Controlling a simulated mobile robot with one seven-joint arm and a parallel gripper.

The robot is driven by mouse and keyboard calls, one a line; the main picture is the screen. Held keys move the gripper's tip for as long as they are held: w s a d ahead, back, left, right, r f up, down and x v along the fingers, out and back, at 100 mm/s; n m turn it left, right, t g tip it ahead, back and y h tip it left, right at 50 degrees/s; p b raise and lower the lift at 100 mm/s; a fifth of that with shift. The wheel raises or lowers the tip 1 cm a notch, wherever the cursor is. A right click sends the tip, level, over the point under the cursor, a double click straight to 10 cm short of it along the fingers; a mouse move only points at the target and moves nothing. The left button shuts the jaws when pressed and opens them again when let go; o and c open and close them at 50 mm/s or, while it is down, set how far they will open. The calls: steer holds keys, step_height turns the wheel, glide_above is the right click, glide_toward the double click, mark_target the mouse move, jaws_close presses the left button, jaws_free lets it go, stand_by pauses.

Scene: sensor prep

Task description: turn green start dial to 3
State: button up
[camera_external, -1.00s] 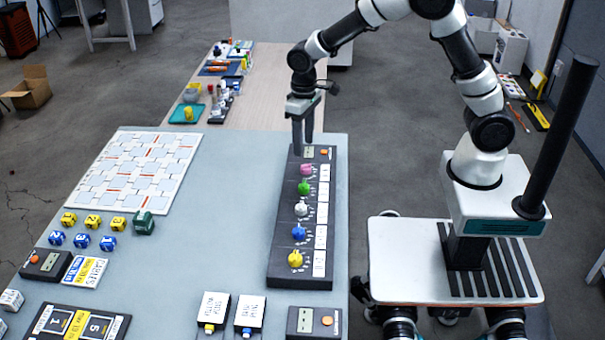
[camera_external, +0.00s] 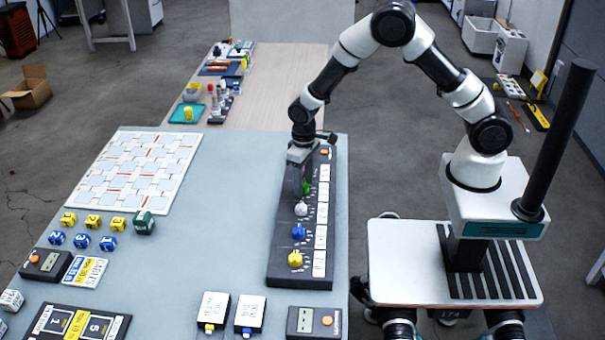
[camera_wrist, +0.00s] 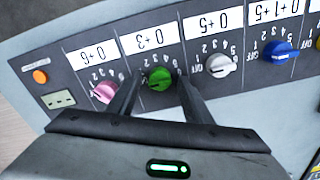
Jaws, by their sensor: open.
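The green dial (camera_wrist: 158,78) sits on the dark dial panel (camera_wrist: 75,65) between the pink dial (camera_wrist: 104,91) and the white dial (camera_wrist: 221,65). My gripper (camera_wrist: 157,85) is open, with one finger on each side of the green dial in the wrist view. I cannot tell whether the fingers touch it. In the external view my gripper (camera_external: 298,186) is low over the panel and partly hides the green dial (camera_external: 306,188). The pink dial is hidden there. The green dial's exact setting is not clear.
A blue dial (camera_external: 298,234) and a yellow dial (camera_external: 295,259) are nearer the front of the panel. An orange button (camera_wrist: 40,76) and a small display (camera_wrist: 58,99) are at its far end. Two white-labelled boxes stand at the table's front.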

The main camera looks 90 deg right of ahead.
steer(key=shift+c, duration=0.3)
steer(key=c, duration=1)
steer(key=shift+m, duration=0.3)
steer(key=m, duration=0.8)
steer(key=m+p, duration=0.1)
steer(key=m, duration=0.3)
steer(key=shift+r+m+p, duration=0.1)
steer(key=shift+m+p, duration=0.2)
steer(key=shift+p, duration=0.1)
steer(key=shift+m+p, duration=0.75)
steer(key=shift+m, duration=1.45)
